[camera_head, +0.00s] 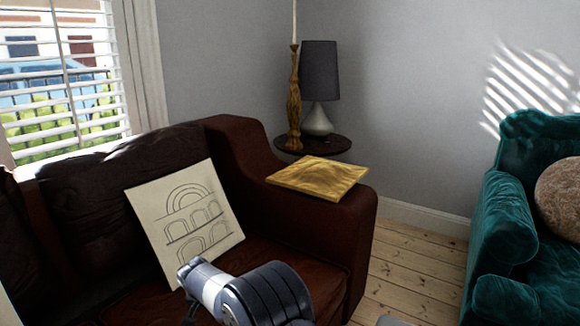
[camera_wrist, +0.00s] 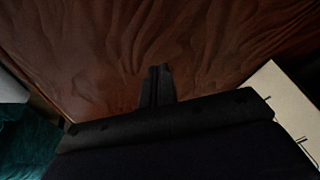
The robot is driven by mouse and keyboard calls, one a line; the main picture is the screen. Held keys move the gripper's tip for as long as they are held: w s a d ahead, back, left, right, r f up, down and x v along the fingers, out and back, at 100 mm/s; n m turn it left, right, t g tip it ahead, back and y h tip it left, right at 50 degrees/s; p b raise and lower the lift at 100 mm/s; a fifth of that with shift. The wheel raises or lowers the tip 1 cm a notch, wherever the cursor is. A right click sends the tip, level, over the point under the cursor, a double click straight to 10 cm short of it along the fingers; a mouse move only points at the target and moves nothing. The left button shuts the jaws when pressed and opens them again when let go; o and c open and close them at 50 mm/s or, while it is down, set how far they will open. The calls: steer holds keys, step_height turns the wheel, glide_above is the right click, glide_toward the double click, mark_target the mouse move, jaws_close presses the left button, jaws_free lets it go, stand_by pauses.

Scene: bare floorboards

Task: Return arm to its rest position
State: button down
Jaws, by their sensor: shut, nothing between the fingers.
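My arm shows at the bottom centre of the head view, in front of the brown leather sofa (camera_head: 335,235); the gripper's fingers are not visible there. In the wrist view my gripper (camera_wrist: 158,72) is shut, with its two dark fingers together and nothing between them. Brown leather (camera_wrist: 90,45) fills most of that view beyond the fingertips. I cannot tell the gap between the fingertips and the leather.
A drawing panel (camera_head: 185,220) leans on the sofa seat; its edge shows in the wrist view (camera_wrist: 285,105). A gold board (camera_head: 318,177) lies on the sofa arm. A lamp (camera_head: 319,85) and wooden candlestick (camera_head: 294,110) stand on a round table (camera_head: 340,145). Floor (camera_head: 410,270) is bare before the teal armchair (camera_head: 510,225).

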steer(key=s+d, duration=0.1)
steer(key=d, duration=0.3)
steer(key=s+d+b, duration=0.1)
steer(key=d, duration=0.3)
steer(key=s+d, duration=0.1)
steer(key=d, duration=0.3)
steer(key=shift+d, duration=0.3)
steer(key=f+b, duration=0.2)
steer(key=f, duration=0.1)
steer(key=shift+s+d, duration=0.1)
steer(key=shift+d, duration=0.2)
steer(key=shift+r, duration=0.45)
